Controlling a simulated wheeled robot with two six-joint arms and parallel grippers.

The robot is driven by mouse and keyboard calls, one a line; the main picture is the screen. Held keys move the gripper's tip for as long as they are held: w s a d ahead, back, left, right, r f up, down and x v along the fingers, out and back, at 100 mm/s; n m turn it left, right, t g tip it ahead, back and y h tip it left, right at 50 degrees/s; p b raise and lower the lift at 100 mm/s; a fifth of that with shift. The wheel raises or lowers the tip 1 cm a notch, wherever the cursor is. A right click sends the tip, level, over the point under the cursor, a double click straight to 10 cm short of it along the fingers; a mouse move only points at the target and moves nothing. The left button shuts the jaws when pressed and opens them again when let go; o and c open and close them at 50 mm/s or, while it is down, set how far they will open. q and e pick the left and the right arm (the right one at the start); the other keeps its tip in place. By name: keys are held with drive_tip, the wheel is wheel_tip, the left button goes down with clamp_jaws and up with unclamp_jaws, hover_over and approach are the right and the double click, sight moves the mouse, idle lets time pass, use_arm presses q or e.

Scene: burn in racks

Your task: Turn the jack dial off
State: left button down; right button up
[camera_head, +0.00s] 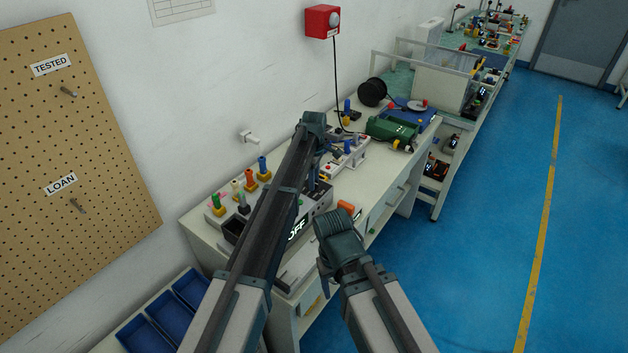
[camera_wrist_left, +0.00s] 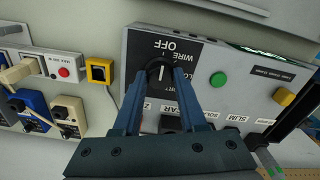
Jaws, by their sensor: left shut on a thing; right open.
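The jack dial (camera_wrist_left: 160,69) is a round black knob with a white pointer line, on a black label plate of a grey tester box (camera_wrist_left: 205,88). OFF and WIRE are printed beside it. In the left wrist view the pointer line stands roughly upright, near the OFF lettering. My left gripper (camera_wrist_left: 161,75) is shut on the knob, its fingers on either side. In the head view my left arm hides the dial; the left gripper (camera_head: 328,150) shows at the arm's far end. My right gripper (camera_head: 324,272) is open and empty, lower, at the bench's front edge.
The box has a green button (camera_wrist_left: 218,79) and a yellow button (camera_wrist_left: 284,97). Plugs and adapters stand close by. A green cylinder (camera_head: 391,131) lies farther along the bench. The blue floor to the right is clear.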

use_arm(q)
drive_tip(key=shift+c, duration=2.3)
unclamp_jaws()
drive_tip(key=shift+r, duration=0.1)
wheel_tip(320, 180, up, 14)
drive_tip(key=p, duration=1.3)
drive_tip(key=shift+f+p, duration=0.2)
drive_tip(key=shift+p, duration=0.2)
